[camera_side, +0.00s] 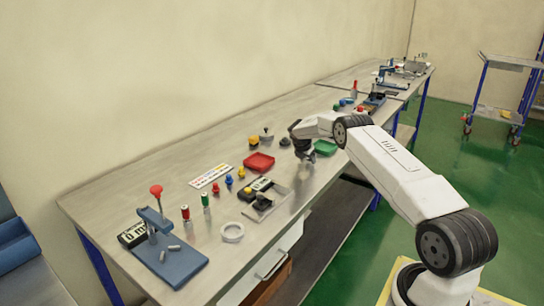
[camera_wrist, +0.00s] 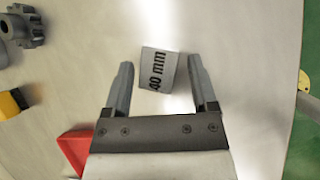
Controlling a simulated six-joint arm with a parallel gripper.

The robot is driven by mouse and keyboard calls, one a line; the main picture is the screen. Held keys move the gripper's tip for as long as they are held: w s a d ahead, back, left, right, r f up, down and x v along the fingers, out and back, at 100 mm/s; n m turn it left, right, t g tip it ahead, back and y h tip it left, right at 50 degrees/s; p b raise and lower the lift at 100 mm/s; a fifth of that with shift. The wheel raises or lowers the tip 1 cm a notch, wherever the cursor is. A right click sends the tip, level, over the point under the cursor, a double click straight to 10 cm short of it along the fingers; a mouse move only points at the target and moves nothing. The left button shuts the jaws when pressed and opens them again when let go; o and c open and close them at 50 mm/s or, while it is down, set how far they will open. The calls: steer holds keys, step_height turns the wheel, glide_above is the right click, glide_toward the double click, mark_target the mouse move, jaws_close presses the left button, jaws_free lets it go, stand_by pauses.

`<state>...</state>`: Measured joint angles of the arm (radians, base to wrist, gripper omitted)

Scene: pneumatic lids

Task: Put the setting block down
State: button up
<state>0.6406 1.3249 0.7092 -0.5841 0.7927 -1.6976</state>
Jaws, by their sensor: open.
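The setting block (camera_wrist: 158,70) is a small pale grey block marked "40 mm". In the wrist view it lies slightly tilted on the pale worktop, between and a little beyond the fingertips. My gripper (camera_wrist: 160,80) is open, with a finger on each side of the block and visible gaps on both sides. In the side view my gripper (camera_side: 304,155) is low over the bench near the green tray; the block cannot be made out there.
The bench (camera_side: 120,205) holds a red tray (camera_side: 259,163), a green tray (camera_side: 325,148) and a blue-based press (camera_side: 170,260). In the wrist view a grey gear (camera_wrist: 28,25) and a yellow part (camera_wrist: 12,103) lie to the left. The bench edge is to the right.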

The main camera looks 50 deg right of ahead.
stand_by(0.5)
jaws_close()
steer(key=shift+r, duration=0.1)
steer(key=shift+d+r, duration=0.1)
steer(key=shift+r, duration=1.5)
steer(key=shift+s+a+r, duration=0.55)
steer(key=shift+s+r, duration=0.1)
steer(key=shift+r, duration=0.25)
steer(key=s+a+r, duration=0.7)
steer(key=s, duration=0.2)
steer(key=shift+s+a+r, duration=0.2)
steer(key=shift+s+r, duration=0.2)
